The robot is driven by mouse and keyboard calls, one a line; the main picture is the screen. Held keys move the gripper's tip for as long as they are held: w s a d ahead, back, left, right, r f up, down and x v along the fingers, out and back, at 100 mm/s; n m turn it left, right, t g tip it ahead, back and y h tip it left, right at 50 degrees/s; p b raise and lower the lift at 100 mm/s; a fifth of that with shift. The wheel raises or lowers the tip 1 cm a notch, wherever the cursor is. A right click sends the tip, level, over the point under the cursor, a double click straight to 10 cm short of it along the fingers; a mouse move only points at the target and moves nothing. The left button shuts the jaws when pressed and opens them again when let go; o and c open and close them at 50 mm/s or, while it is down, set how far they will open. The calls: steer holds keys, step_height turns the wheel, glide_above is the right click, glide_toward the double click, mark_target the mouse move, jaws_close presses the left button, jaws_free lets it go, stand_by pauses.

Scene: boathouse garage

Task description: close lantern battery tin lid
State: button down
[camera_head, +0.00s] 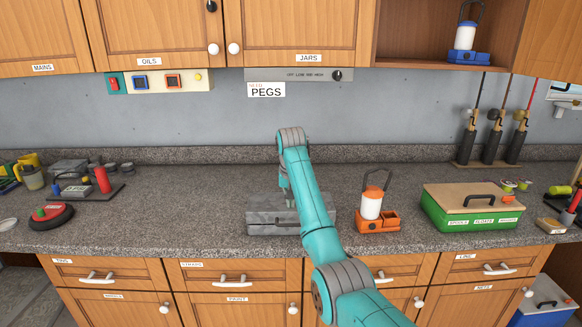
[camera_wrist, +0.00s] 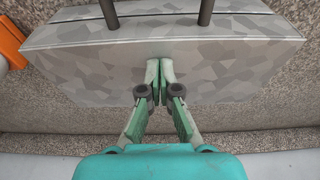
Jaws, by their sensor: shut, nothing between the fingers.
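A grey, mottled box (camera_head: 262,216), which looks like the tin, stands on the counter in the head view, partly hidden by my arm. In the wrist view the tin (camera_wrist: 90,72) fills the upper half, with two dark handle posts on its upper face. Its upper face looks flat, but I cannot tell whether the lid is fully shut. My gripper (camera_wrist: 160,72) is shut and empty, its fingertips close to or touching the tin's long side face. In the head view my gripper reaches down at the tin's far side and is mostly hidden.
An orange lantern with a tray (camera_head: 376,220) stands just right of the tin. A green box with a tan lid (camera_head: 470,222) is further right. A red-topped round item (camera_head: 50,215) and small tools are at left. The counter (camera_head: 185,205) left of the tin is clear.

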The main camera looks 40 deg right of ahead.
steer(key=shift+f, duration=0.35)
stand_by(0.3)
step_height(320, 180, up, 10)
stand_by(1.0)
stand_by(0.4)
